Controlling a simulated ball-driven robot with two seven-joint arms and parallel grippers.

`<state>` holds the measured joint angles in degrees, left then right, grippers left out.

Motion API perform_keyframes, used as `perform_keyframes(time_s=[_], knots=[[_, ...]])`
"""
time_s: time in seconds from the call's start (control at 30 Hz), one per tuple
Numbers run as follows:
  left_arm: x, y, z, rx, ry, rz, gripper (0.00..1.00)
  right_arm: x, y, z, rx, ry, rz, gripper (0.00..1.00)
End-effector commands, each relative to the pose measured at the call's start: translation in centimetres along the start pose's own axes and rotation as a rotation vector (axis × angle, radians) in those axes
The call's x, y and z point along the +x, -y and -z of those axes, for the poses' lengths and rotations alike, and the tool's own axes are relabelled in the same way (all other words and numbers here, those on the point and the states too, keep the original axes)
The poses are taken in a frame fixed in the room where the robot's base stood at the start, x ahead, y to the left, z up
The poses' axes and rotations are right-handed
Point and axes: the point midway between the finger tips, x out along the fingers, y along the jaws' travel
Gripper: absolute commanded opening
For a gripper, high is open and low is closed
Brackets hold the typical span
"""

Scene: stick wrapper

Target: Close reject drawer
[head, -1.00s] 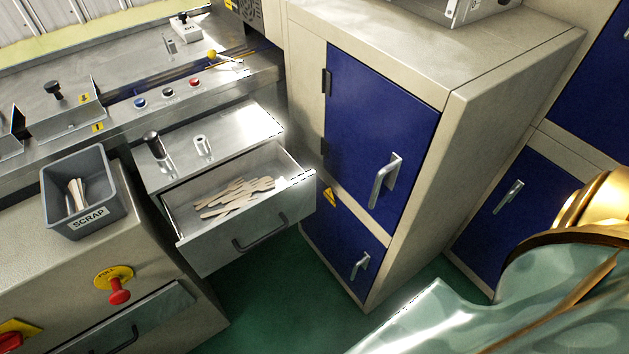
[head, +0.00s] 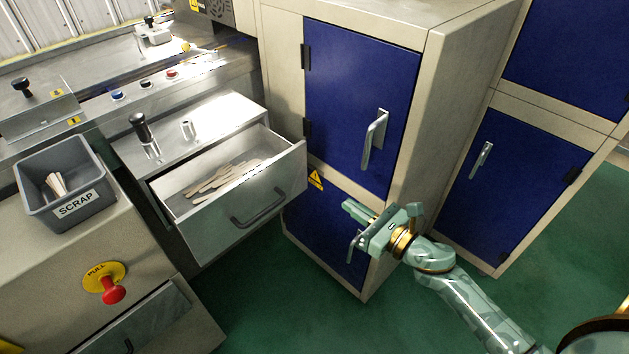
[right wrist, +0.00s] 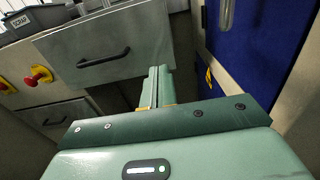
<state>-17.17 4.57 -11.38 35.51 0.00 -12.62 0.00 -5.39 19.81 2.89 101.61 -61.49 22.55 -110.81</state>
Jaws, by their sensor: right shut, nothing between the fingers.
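The open drawer (head: 245,224) is grey metal with a dark bar handle (head: 259,207) and holds several flat wooden sticks (head: 222,178). It sticks out from under the metal top beside the blue-doored cabinet. No label reading reject shows on it. In the right wrist view the drawer front (right wrist: 100,50) and its handle (right wrist: 104,58) are ahead and to the left. My right gripper (head: 352,222) is shut and empty, in front of the lower blue door, to the right of the drawer and apart from it. It also shows in the right wrist view (right wrist: 157,75). My left gripper is out of view.
A grey scrap bin (head: 67,185) with sticks stands at the left. A red pull knob (head: 112,290) sits on the front of the unit below it. The tall cabinet (head: 362,105) with protruding handles stands right of the drawer. Green floor (head: 245,310) is free below.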

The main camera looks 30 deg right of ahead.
Motion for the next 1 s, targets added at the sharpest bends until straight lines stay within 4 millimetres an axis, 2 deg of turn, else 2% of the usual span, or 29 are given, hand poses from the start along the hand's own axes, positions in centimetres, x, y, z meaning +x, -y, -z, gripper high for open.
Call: perform_keyframes(time_s=[0.17,0.6,0.8,1.0], knots=[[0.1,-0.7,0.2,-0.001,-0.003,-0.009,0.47,2.2,0.0,0.0,-0.006,0.001,0.0,0.0],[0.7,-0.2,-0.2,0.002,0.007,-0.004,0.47,11.1,0.1,0.2,-0.001,-0.001,0.002,0.0],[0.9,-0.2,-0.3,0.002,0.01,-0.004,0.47,13.3,0.1,0.2,0.0,-0.002,0.003,0.0],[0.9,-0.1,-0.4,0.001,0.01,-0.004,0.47,13.8,0.1,0.1,0.0,-0.002,0.003,0.0]])
